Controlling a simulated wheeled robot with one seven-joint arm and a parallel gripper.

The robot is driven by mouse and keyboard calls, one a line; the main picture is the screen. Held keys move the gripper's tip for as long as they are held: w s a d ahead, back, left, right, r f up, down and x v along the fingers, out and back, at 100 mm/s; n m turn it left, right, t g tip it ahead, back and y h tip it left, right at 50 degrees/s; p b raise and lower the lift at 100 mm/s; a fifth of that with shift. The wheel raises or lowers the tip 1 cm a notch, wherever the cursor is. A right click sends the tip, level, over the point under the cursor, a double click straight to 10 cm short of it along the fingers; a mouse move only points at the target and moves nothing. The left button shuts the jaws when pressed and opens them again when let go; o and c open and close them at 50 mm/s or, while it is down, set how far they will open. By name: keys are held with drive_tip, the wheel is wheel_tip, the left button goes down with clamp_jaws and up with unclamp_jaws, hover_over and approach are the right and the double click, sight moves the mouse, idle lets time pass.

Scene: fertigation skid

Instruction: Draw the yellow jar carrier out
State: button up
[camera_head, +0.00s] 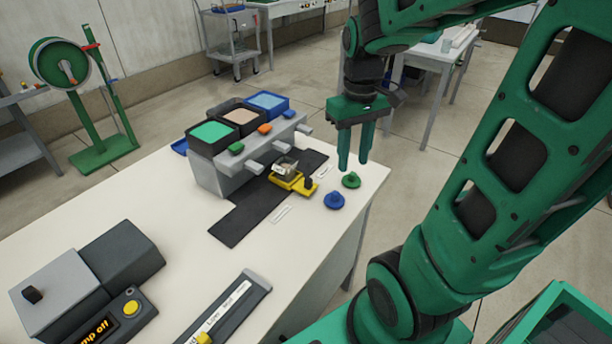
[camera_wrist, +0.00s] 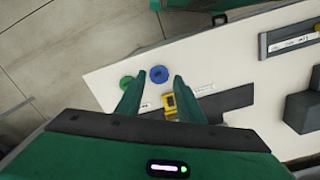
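The yellow jar carrier (camera_head: 291,184) sits on the dark mat in front of the grey dosing block (camera_head: 213,176). A clear jar (camera_head: 285,166) stands in the carrier, beneath the block's spouts. A dark knob (camera_head: 309,183) is on the carrier's right end. In the wrist view the carrier (camera_wrist: 169,101) shows between my fingers, partly hidden. My gripper (camera_head: 354,165) is open and empty, in the air to the right of the carrier and above it. Its fingers point down and touch nothing.
A blue knobbed disc (camera_head: 334,201) and a green knobbed disc (camera_head: 351,181) lie near the table's right edge, close to the carrier. The dark mat (camera_head: 240,221) runs along the block. A pump box (camera_head: 127,305) and a long gauge (camera_head: 231,309) are at the front.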

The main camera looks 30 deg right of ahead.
sight(308, 179)
drive_tip(key=w+a+f+n, duration=0.2)
drive_tip(key=w+n, duration=0.1)
drive_tip(key=w, duration=0.3)
drive_tip(key=w+a+f+n, duration=0.1)
drive_tip(key=w+a+n, duration=0.1)
drive_tip(key=w, duration=0.5)
wheel_tip(308, 179, down, 11)
drive_tip(key=shift+s+d+r, duration=0.15)
clamp_jaws()
